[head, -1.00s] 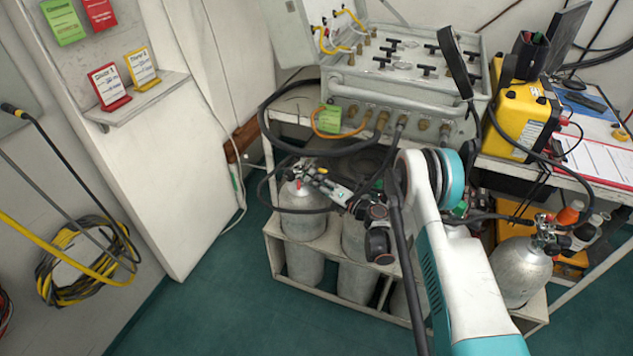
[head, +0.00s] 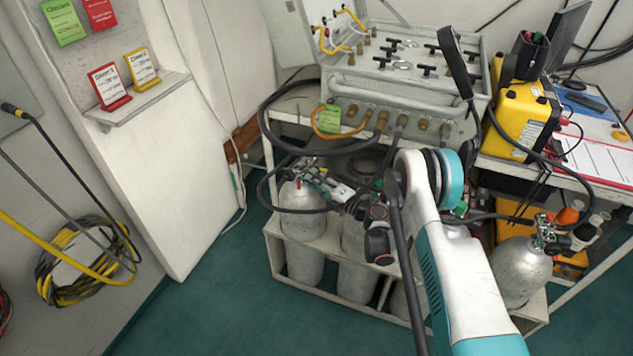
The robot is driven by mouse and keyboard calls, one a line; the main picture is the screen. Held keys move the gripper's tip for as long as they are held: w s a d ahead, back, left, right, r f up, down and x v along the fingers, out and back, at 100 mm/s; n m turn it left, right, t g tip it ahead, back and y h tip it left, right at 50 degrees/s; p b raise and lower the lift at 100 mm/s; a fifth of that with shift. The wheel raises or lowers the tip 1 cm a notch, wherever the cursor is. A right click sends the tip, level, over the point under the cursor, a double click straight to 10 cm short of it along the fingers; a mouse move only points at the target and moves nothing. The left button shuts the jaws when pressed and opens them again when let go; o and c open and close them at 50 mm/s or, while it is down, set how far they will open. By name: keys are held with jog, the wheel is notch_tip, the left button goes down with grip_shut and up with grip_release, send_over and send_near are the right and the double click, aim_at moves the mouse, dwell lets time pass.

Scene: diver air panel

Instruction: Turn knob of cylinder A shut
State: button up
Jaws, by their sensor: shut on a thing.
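A grey cylinder (head: 302,212) stands upright at the left end of the white rack, with its valve and knob at the top. No letter shows on it, so I cannot tell whether it is cylinder A. My arm reaches in from the lower right, and my gripper (head: 318,177) is at this cylinder's valve. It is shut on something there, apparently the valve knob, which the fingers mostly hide. A second grey cylinder (head: 522,272) with a metal valve (head: 546,236) stands at the right, away from my gripper.
The white rack (head: 318,290) holds several cylinders. Black hoses (head: 268,130) loop close behind my gripper. The grey panel (head: 350,90) with black T-handles stands above, beside a yellow case (head: 520,120). Open green floor (head: 225,310) lies to the left.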

jog(key=o, duration=1.1)
